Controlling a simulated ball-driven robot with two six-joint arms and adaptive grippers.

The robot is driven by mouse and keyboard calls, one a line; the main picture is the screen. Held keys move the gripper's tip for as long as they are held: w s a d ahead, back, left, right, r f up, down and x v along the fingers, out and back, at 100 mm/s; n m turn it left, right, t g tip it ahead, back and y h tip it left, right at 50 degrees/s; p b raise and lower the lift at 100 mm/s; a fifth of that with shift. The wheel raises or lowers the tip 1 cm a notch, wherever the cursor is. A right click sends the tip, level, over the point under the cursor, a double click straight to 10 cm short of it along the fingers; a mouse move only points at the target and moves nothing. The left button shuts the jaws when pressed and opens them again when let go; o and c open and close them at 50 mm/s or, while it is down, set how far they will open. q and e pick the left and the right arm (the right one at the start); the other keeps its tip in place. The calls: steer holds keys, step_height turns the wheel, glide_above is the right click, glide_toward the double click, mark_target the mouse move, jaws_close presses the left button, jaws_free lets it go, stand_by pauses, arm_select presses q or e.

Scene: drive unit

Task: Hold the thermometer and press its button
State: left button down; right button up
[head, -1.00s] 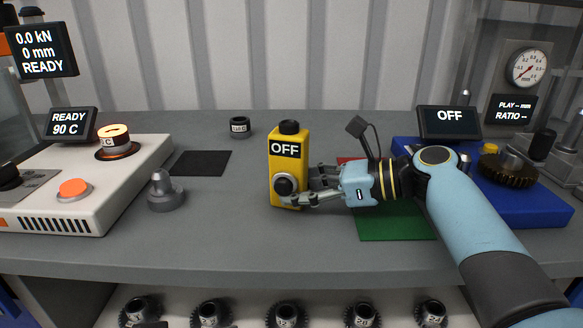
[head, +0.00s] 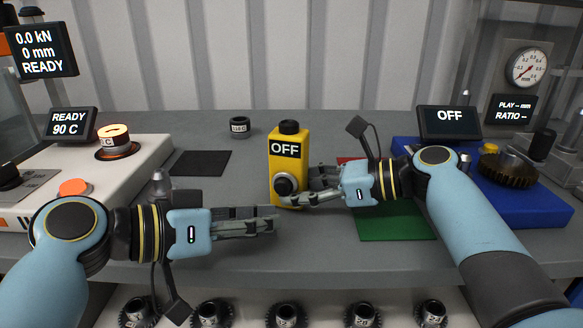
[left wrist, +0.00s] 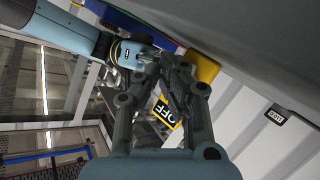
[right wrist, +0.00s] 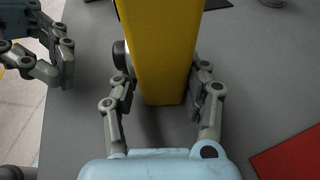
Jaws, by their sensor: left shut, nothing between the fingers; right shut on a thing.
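The yellow thermometer (head: 289,165) stands upright on the grey bench, with OFF on its dark display. A round dark button with a grey ring (head: 284,185) is low on its front, and a black cap is on top. My right gripper (head: 305,186) is shut on the thermometer's lower body from the right; the right wrist view shows a finger on each side of the yellow body (right wrist: 160,55). My left gripper (head: 277,220) is shut and empty, its fingertips just below and in front of the button, seemingly apart from it. The left wrist view shows its closed fingers (left wrist: 178,78) overlapping the thermometer.
A green mat (head: 395,222) lies under my right gripper, and a black mat (head: 201,163) lies to the left. A white heater unit (head: 135,165) stands at left, a blue unit (head: 535,205) at right. Several gears sit on the shelf below. A small dark ring (head: 239,127) stands behind.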

mark_target(273, 203)
arm_select(q)
steer(key=shift+w+d, duration=0.2)
steer(key=shift+w, duration=0.45)
steer(key=shift+w+d, duration=0.2)
steer(key=shift+w, duration=0.45)
steer(key=shift+w, duration=0.1)
stand_by(0.3)
steer(key=shift+w+d, duration=0.1)
steer(key=shift+w, duration=0.25)
steer(key=shift+w+d, duration=0.1)
steer(key=shift+w, duration=0.35)
stand_by(0.7)
steer(key=shift+s, duration=0.15)
steer(key=shift+s+a, duration=0.2)
steer(key=shift+s, duration=0.55)
